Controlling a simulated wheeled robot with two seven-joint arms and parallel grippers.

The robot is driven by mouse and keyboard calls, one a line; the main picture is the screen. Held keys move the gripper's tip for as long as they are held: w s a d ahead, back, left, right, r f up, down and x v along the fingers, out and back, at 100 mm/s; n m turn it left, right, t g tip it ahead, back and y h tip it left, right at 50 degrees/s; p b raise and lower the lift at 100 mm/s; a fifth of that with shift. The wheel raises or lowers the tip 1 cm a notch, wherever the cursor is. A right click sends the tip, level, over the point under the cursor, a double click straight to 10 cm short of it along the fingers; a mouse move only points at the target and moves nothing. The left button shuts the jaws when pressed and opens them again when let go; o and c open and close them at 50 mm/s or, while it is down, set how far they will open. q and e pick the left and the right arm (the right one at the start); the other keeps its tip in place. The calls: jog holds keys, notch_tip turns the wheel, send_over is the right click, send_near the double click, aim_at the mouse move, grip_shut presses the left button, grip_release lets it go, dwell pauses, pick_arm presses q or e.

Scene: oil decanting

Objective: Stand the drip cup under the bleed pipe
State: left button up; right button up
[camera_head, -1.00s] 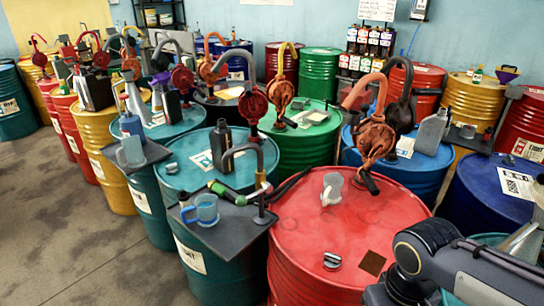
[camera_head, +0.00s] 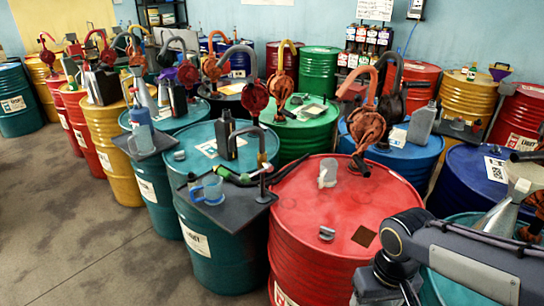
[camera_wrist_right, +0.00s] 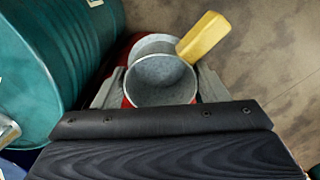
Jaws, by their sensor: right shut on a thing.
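In the right wrist view my right gripper (camera_wrist_right: 160,88) is shut on a grey cup (camera_wrist_right: 158,82) with a yellow handle (camera_wrist_right: 203,38). A finger lies on either side of the cup and its open mouth faces the camera. In the head view only my right arm shows at the lower right; the fingers and held cup are hidden or out of frame. My left gripper is not in view.
A red drum (camera_head: 310,222) stands right of the tray, with a clear cup (camera_head: 327,174) and a dark square patch on top. A black bottle (camera_head: 226,136) stands on the teal drum. Drums crowd the back and right. Bare floor (camera_head: 75,230) lies at the left.

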jog(key=w+f+m, duration=0.1)
jog(key=w+f, duration=1.1)
jog(key=f, duration=0.2)
jog(key=shift+w+f, duration=0.25)
jog(key=shift+f, duration=0.15)
